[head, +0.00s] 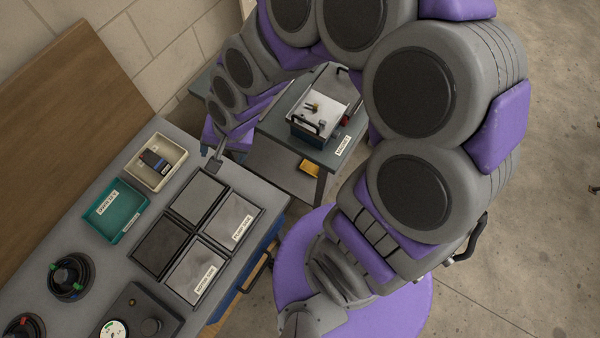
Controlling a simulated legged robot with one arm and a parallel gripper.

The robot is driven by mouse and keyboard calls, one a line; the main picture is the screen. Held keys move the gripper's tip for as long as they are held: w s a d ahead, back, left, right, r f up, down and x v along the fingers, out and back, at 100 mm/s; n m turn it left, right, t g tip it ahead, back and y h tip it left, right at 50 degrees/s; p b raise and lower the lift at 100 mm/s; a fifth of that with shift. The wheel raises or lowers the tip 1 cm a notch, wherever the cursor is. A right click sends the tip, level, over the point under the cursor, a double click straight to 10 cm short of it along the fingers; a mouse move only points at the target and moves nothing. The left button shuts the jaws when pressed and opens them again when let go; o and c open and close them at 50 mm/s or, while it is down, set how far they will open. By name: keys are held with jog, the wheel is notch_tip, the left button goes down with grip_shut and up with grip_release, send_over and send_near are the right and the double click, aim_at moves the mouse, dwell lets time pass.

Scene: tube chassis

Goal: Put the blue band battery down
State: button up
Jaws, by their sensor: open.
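A small dark block with a bluish part (154,161), which looks like the blue band battery, lies in the cream bin (172,145) at the back of the bench. My gripper (212,166) is at the end of my purple and grey arm, small in view, right of the cream bin and near the back edge of the grey panels. It is open, and I see nothing held in it. Its fingertips are too small to make out clearly.
A teal tray (130,229) stands left of several square panels (163,247) on the grey bench. Coiled cables (71,277) and a gauge box (136,318) are at the front. A second table (322,151) bears a pale case (322,111). A wooden board (60,140) leans behind.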

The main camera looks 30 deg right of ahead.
jog(key=s+d+r+n+g+h, duration=0.1)
jog(key=s+d+r+n, duration=0.1)
jog(key=s, duration=0.4)
jog(key=s+d+r+n+g+h, duration=0.1)
jog(key=s+d+r+n, duration=0.1)
jog(key=s+d+r, duration=0.3)
jog(key=s+d+r+n+g+h, duration=0.1)
jog(key=s+d+r, duration=0.3)
jog(key=s, duration=0.5)
jog(key=d+n, duration=0.1)
jog(key=d, duration=0.1)
jog(key=shift+d+g, duration=0.3)
jog(key=shift+g, duration=0.1)
jog(key=shift+w+f, duration=0.1)
notch_tip(320, 180, down, 10)
jog(key=b, duration=1)
jog(key=shift+r, duration=0.2)
